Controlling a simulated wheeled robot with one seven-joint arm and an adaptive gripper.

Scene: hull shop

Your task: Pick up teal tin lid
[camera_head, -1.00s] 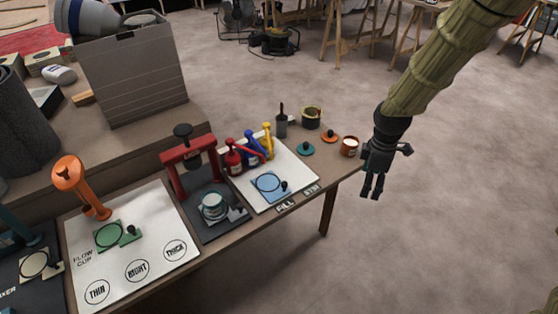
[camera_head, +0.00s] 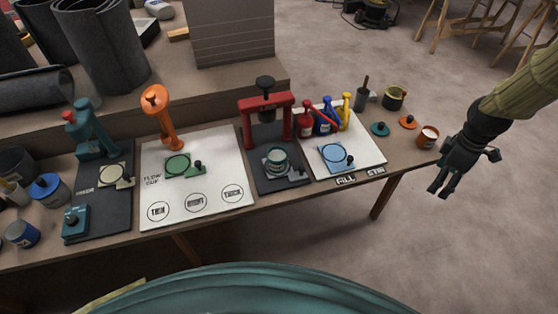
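The teal tin lid (camera_head: 380,129) is a small flat disc with a dark knob. It lies on the right part of the bench, just right of the white fill mat (camera_head: 372,160). An orange lid (camera_head: 408,122) lies to its right. My gripper (camera_head: 437,192) hangs off the bench's right end, to the right of and nearer than the teal lid, apart from it. Its fingers point down and left with nothing seen between them. The gap between the fingertips is too small to judge clearly.
An orange-brown tin (camera_head: 428,137) stands between the lids and my gripper. A dark pot (camera_head: 395,97) and a grey cup with a handle (camera_head: 361,100) stand behind the lids. Red, blue and yellow pump bottles (camera_head: 325,122) stand to the left. A red press (camera_head: 266,112) is further left.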

